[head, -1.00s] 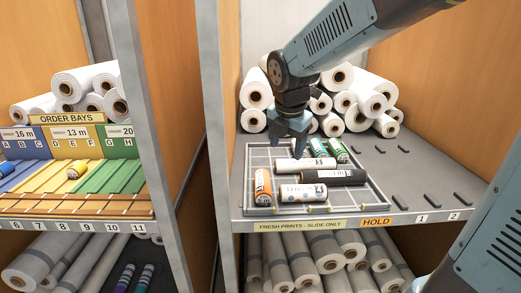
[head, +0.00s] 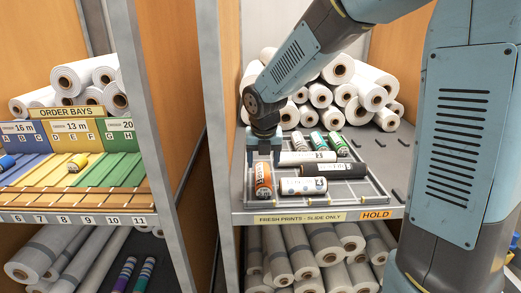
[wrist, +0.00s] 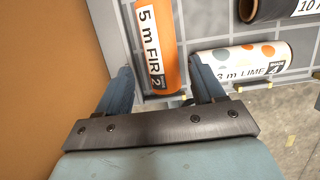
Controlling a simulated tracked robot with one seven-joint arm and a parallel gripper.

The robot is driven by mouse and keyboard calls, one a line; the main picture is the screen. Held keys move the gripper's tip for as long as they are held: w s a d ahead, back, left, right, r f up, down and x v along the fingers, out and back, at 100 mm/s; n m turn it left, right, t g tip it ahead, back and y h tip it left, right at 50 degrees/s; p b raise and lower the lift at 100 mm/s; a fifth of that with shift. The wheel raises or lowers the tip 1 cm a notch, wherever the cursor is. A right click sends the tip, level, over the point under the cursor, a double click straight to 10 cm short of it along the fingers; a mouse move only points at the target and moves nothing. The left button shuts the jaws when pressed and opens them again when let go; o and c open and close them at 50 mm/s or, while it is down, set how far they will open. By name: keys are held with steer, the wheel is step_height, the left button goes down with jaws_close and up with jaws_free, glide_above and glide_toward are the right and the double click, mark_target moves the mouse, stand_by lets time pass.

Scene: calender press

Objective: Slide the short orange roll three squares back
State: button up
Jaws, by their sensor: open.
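The short orange roll (head: 263,180) lies lengthwise at the front left of the gridded tray (head: 345,198). In the wrist view, the orange roll (wrist: 160,48) shows a white label reading "5 m FIR" and a 2. In the wrist view, my gripper (wrist: 160,77) has one finger on each side of the roll's near end. I cannot tell whether the fingers touch it or how high they are.
A dotted cream roll (head: 303,186) lies close right of the orange roll. A black roll (head: 334,170) and a white roll (head: 305,157) lie crosswise behind it. The cabinet's side wall (head: 222,130) is close on the left.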

mark_target(263, 173)
steer(key=x, duration=0.7)
steer(key=shift+f, duration=0.15)
steer(key=c, duration=0.8)
steer(key=shift+c, duration=0.2)
steer(key=shift+w+d, duration=0.15)
steer(key=shift+w, duration=4.95)
steer(key=shift+w+d, duration=0.15)
steer(key=shift+w, duration=4.85)
steer(key=shift+w, duration=0.1)
